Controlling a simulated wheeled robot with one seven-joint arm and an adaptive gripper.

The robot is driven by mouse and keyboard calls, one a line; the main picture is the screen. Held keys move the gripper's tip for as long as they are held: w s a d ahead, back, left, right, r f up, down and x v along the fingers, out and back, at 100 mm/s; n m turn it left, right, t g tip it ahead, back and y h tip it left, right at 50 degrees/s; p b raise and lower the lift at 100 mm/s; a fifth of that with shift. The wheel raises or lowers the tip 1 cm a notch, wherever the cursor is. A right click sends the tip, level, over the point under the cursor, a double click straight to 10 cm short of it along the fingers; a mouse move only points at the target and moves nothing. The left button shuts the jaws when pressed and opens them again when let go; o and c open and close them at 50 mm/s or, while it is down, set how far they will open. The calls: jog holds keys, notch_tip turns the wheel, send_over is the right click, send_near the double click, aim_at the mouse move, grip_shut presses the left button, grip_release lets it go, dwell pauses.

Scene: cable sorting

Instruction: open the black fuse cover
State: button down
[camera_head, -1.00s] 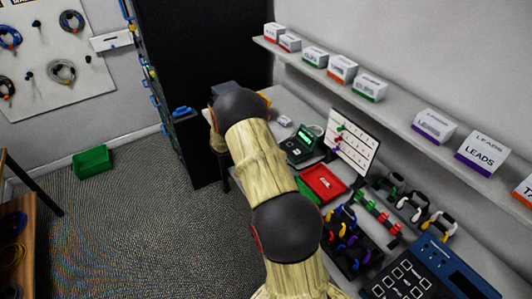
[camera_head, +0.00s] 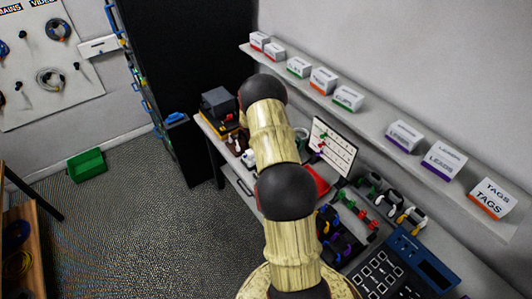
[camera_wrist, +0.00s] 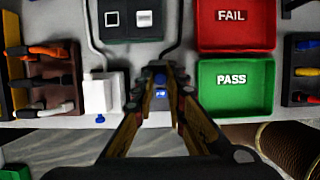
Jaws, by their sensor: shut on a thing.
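In the wrist view my gripper (camera_wrist: 158,82) reaches up from the bottom edge, its two fingers drawn close together at the tips. It is shut on a small part of a white and blue piece (camera_wrist: 160,93) that shows between the fingers. The fingertips hide much of this piece. I cannot make out the black fuse cover as a separate thing, nor whether it is open. In the head view my own arm hides the gripper.
A white box (camera_wrist: 98,95) stands close left of the gripper. The green PASS tray (camera_wrist: 235,112) and red FAIL tray (camera_wrist: 203,45) lie to the right. Racks of coloured tools (camera_wrist: 72,80) stand at the far left. A shelf (camera_head: 385,122) with boxes runs above the bench.

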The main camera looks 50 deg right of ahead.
jog(key=shift+s+d+f, duration=0.15)
jog(key=shift+s+d, duration=0.1)
jog(key=shift+d, duration=0.45)
jog(key=shift+s+d+f, duration=0.1)
jog(key=shift+s+d, duration=0.15)
jog(key=shift+d, duration=0.45)
jog(key=c, duration=1.8)
grip_release()
jog(key=shift+d, duration=0.1)
jog(key=v, duration=1.2)
jog(key=shift+w, duration=0.1)
